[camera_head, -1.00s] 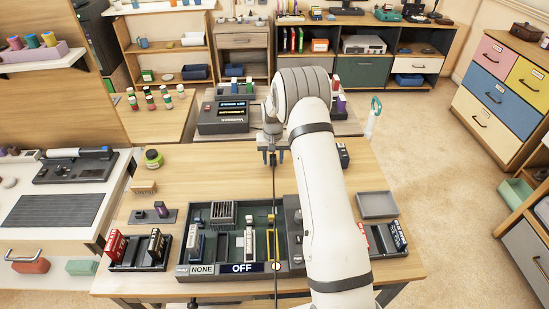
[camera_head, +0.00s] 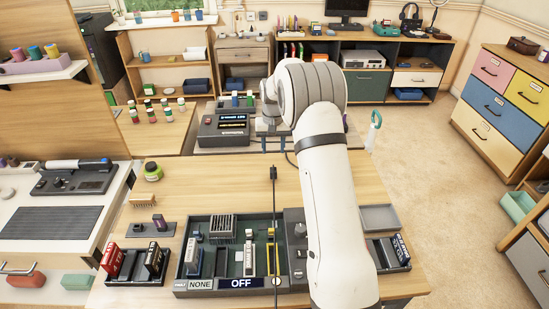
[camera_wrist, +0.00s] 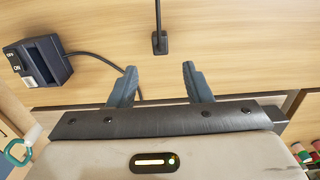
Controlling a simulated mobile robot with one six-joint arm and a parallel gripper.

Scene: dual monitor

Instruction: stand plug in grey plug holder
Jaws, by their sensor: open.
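The black plug (camera_head: 273,172) is on the wooden table near its far edge, with its thin dark cable running toward the dark equipment panel. It also shows in the wrist view (camera_wrist: 160,42), with the cable leading up the picture. My gripper (camera_head: 274,146) is open and empty, just beyond the plug near the table's far edge. In the wrist view its two blue-grey fingers (camera_wrist: 159,72) are spread, with a gap of bare wood between them and the plug. I cannot make out a grey plug holder for certain, nor whether the plug stands in one.
The dark panel (camera_head: 208,295), labelled NONE and OFF, fills the near middle of the table. A black ON/OFF switch box (camera_wrist: 38,62) shows in the wrist view. A grey tray (camera_head: 380,217) lies right of my arm.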

